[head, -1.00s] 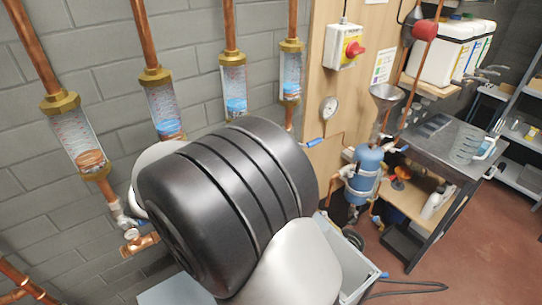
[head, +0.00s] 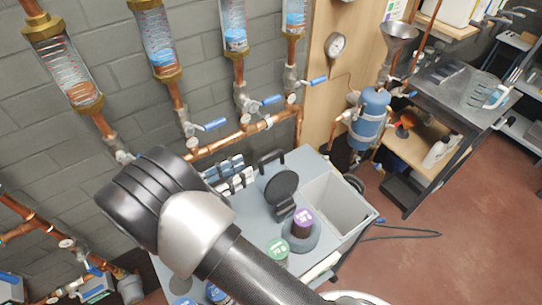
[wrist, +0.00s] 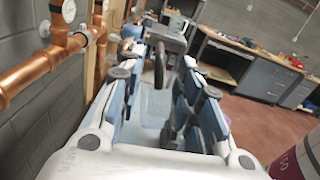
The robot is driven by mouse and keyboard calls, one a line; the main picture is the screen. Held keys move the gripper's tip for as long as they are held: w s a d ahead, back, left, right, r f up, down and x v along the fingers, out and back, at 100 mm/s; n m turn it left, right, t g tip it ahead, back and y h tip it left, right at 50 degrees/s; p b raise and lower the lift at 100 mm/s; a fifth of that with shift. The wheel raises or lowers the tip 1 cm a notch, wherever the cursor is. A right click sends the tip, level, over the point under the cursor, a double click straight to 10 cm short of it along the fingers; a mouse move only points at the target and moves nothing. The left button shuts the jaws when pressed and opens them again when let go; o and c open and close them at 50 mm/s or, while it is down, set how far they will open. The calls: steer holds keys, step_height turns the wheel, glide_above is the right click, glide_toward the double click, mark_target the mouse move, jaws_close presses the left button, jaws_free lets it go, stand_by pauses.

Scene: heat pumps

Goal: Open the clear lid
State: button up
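I cannot make out a clear lid in either view. My gripper (head: 240,172) is at the left side of the grey bench top (head: 254,200) in the head view, partly behind my arm. In the wrist view my gripper (wrist: 162,62) has its two blue-grey fingers spread apart, with nothing held. A black upright piece (wrist: 160,64) shows between and beyond the fingers. In the head view a black handle (head: 270,157) and a black round plate (head: 282,187), tilted up on a stand, lie just right of the gripper.
A purple-topped jar (head: 302,217) and a green-topped jar (head: 277,247) stand on the bench near my forearm. Copper pipes with blue-handled valves (head: 214,125) run along the wall behind. Red floor is free at right.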

mark_target(265, 158)
steer(key=b+x, duration=0.1)
steer(key=x, duration=0.9)
steer(key=shift+d+b, duration=0.1)
steer(key=shift+b, duration=0.2)
jaws_close()
